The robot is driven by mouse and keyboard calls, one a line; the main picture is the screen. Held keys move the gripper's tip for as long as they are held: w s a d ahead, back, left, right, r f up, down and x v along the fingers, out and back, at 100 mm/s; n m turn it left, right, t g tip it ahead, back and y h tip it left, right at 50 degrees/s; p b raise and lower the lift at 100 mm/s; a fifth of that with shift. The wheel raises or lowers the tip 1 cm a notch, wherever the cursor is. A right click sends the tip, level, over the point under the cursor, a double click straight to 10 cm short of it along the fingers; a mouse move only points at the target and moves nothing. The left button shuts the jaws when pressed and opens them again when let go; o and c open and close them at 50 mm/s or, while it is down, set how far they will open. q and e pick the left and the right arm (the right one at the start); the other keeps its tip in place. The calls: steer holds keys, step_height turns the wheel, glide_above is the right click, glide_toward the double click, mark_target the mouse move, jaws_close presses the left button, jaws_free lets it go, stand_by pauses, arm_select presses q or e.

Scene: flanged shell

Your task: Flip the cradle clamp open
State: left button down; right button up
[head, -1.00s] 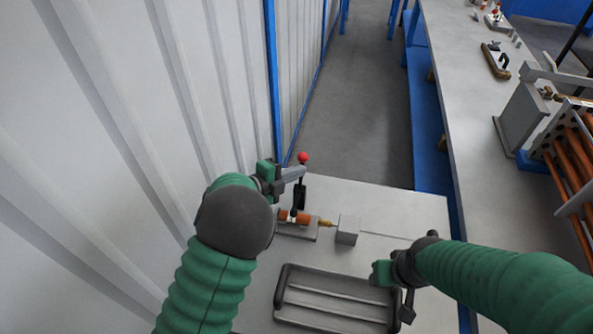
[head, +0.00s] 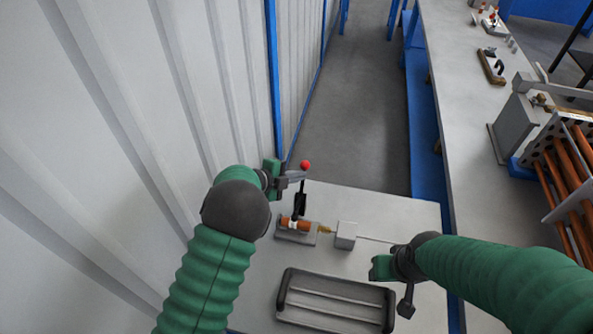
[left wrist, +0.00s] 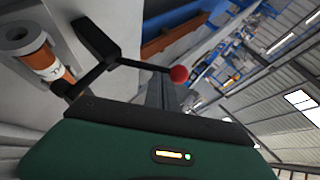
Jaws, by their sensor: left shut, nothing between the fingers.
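The cradle clamp is at the back left of the grey table, with a black lever (head: 300,203) standing upright and a red ball knob (head: 305,165) on top. An orange cylinder with a white label (head: 294,223) lies in the cradle base (head: 292,238). My left gripper (head: 299,175) is shut and empty, its fingertips at the lever just below the knob; I cannot tell whether they touch. In the left wrist view, the knob (left wrist: 179,74) is just beyond the fingers, and the cylinder (left wrist: 42,58) is at left. My right gripper (head: 391,268) is over the table's right side; its fingers are unclear.
A grey block (head: 346,235) with a brass-coloured nozzle and a thin rod stands right of the cradle. A dark-rimmed tray (head: 334,316) lies at the table's front. A corrugated wall (head: 110,130) is close on the left. A long bench (head: 455,110) with a tube rack is at right.

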arm_select(q)
steer(key=w+d+f+n+g+y+p, duration=0.1)
steer(key=w+f+g+p, duration=0.1)
steer(key=w, duration=0.3)
steer(key=shift+w+f+g+p, duration=0.3)
steer(key=shift+f+g+p, duration=0.1)
steer(key=shift+f, duration=0.5)
arm_select(e)
steer(key=v, duration=0.2)
steer(key=w+v, duration=0.1)
steer(key=v, duration=0.1)
steer(key=shift+s+r, duration=0.1)
steer(key=shift+r, duration=0.25)
arm_select(q)
steer(key=shift+f, duration=0.1)
arm_select(e)
steer(key=shift+s, duration=0.15)
arm_select(q)
steer(key=shift+s, duration=0.1)
arm_select(e)
steer(key=shift+r, duration=0.1)
